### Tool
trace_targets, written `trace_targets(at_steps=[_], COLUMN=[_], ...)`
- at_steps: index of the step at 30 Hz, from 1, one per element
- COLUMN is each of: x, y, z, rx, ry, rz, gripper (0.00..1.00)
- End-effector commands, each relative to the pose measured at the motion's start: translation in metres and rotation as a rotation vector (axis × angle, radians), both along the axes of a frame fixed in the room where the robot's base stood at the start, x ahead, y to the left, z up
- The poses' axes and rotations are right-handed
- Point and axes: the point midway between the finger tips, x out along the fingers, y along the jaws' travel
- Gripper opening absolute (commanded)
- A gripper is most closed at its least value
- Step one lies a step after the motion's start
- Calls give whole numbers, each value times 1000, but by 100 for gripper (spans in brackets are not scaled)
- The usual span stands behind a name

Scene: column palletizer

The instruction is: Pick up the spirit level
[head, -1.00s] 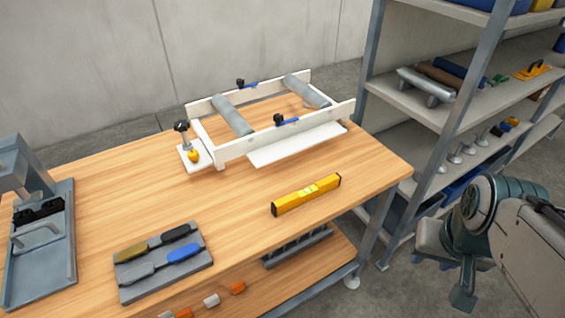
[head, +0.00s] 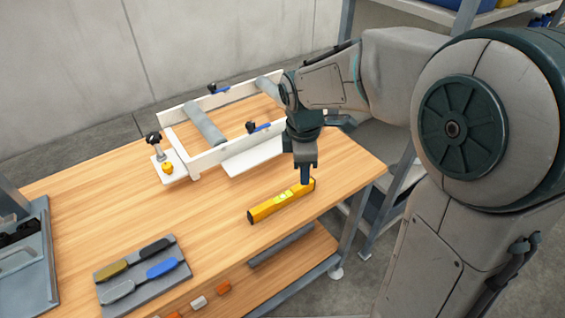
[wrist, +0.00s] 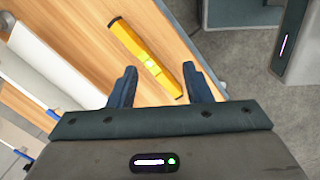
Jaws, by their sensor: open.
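The yellow spirit level (head: 278,202) lies flat on the wooden workbench near its front right edge. In the wrist view the spirit level (wrist: 143,55) lies slantwise ahead of the fingers, its near end between them in the picture. My gripper (head: 305,180) points down above the right end of the level. In the wrist view my gripper (wrist: 158,80) has its two dark blue fingers apart with nothing held. I cannot tell the exact height of the fingertips over the level.
The wooden workbench (head: 215,240) carries a white frame with grey rollers (head: 205,125) behind the level. A grey tray of handled tools (head: 142,272) lies at the front left. A metal shelf (head: 385,190) stands to the right.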

Motion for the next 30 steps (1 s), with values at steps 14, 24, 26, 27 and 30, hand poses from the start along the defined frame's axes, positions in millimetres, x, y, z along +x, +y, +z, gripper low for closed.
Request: trace_targets(at_steps=[14,24,26,27,30], x=[48,47,47,47,46], y=[50,50,49,49,49], z=[-26,-89,-95,-98,-104], rx=[39,39,38,38,38], ry=[90,90,89,88,88], rz=[611,609,608,608,608], gripper=[45,45,45,45,45])
